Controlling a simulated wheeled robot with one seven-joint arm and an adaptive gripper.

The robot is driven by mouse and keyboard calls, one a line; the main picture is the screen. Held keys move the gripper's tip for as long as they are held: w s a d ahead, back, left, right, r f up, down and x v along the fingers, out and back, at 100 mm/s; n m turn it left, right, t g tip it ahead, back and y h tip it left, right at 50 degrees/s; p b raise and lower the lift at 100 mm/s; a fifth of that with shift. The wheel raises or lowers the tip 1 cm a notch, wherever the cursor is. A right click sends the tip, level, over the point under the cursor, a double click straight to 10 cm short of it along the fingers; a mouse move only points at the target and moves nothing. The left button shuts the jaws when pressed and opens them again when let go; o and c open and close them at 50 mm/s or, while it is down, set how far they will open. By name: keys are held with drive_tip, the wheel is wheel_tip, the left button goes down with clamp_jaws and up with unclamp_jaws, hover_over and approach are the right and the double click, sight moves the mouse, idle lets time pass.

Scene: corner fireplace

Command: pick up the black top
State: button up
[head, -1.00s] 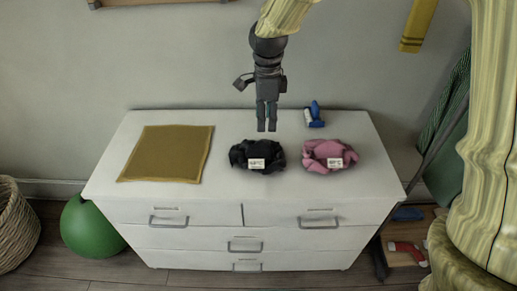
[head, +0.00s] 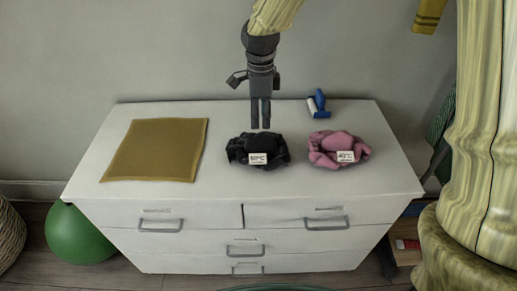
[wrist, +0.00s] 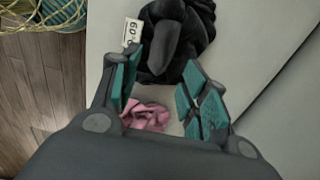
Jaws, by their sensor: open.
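The black top (head: 258,149) lies crumpled on top of the white dresser, with a white tag on its front side. It also shows in the wrist view (wrist: 184,40), just beyond the fingertips and roughly in line with the gap between them. My gripper (head: 260,126) points down, right above the back part of the black top in the head view. In the wrist view my gripper (wrist: 155,75) is open, with teal pads apart and nothing held between them. Whether the fingertips touch the cloth cannot be told.
A pink top (head: 338,149) with a white tag lies to the right of the black one. A mustard cloth (head: 155,150) lies flat at the left. A blue and white object (head: 318,105) stands at the back right. The dresser (head: 225,188) is bare between them.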

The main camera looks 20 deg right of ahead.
sight(260, 135)
wheel_tip(260, 135, down, 3)
drive_tip(key=shift+d+f, duration=0.1)
drive_tip(key=shift+f, duration=0.1)
drive_tip(key=shift+w+f+p, duration=0.2)
drive_tip(key=shift+f+p, duration=0.1)
drive_tip(key=shift+f, duration=1.1)
drive_tip(key=shift+w+f+p, duration=0.15)
drive_tip(key=shift+f+p, duration=0.1)
drive_tip(key=shift+f, duration=1.1)
clamp_jaws()
